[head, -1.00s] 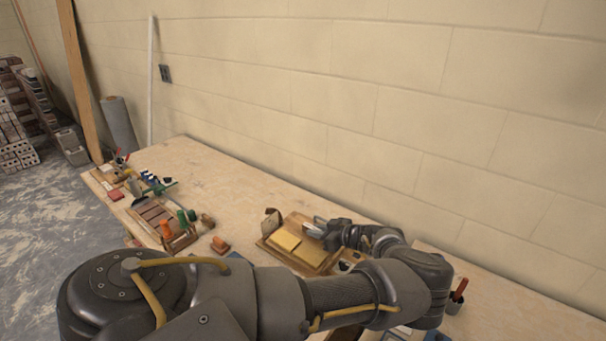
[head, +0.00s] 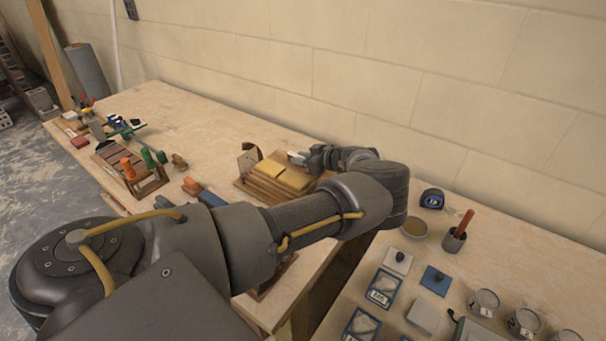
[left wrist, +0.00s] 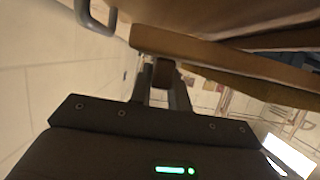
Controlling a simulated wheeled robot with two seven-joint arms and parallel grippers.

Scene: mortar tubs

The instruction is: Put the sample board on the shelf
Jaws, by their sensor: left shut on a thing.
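A wooden board (head: 240,184) with two yellow pads lies on the far part of the left table; it appears to be the sample board. A small upright plate stands at its left end. My left gripper (head: 303,158) is at its far right end. In the left wrist view, the left gripper (left wrist: 160,88) is shut on a small brown wooden part under a long wooden edge (left wrist: 225,62), which looks like the board. My forearm hides the board's near right side. I cannot make out a shelf. My right gripper is not in view.
A rack with orange and green handled tools (head: 140,176) stands left on the table. The right table holds a tape measure (head: 432,198), a cup with a red handle (head: 455,239) and several tins and samples. A gap separates the tables. The wall rises behind.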

